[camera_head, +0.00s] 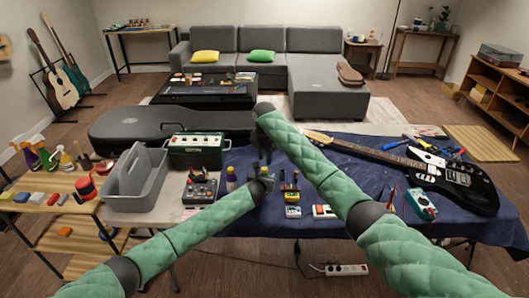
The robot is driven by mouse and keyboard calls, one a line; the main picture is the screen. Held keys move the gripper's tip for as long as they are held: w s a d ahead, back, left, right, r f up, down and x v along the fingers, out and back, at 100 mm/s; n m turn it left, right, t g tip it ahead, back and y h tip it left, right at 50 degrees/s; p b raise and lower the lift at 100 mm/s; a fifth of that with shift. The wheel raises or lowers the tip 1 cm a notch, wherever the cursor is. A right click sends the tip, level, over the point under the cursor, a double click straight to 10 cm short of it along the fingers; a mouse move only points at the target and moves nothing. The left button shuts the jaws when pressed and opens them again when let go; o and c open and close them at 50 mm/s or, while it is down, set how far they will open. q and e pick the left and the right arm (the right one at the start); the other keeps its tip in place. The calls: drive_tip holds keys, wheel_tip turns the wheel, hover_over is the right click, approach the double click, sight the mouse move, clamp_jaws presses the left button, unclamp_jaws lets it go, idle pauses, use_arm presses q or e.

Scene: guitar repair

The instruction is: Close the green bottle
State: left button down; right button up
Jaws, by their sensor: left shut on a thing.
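My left gripper (264,181) is low over the front part of the blue-covered table (250,222). It is shut on a small upright thing, which looks like the green bottle but is mostly hidden by the fingers; its colour is hard to make out. My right gripper (263,155) points straight down just above my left gripper, its fingers dark and small. Whether it is open, shut or holding a cap cannot be made out. I cannot tell whether the bottle has a cap on it.
A small bottle with a yellowish top (231,179) stands just left of my grippers. Several small bottles (291,191) stand to the right. A pedal (200,188), a grey caddy (137,182) and a green amplifier (196,151) are at left. A black guitar (455,182) lies at right.

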sight(265, 168)
drive_tip(key=shift+f, duration=2.5)
clamp_jaws()
drive_tip(key=shift+o, duration=1.5)
unclamp_jaws()
drive_tip(key=shift+r, duration=0.15)
drive_tip(key=shift+r, duration=2.15)
drive_tip(key=o, duration=0.5)
drive_tip(key=shift+o, duration=0.2)
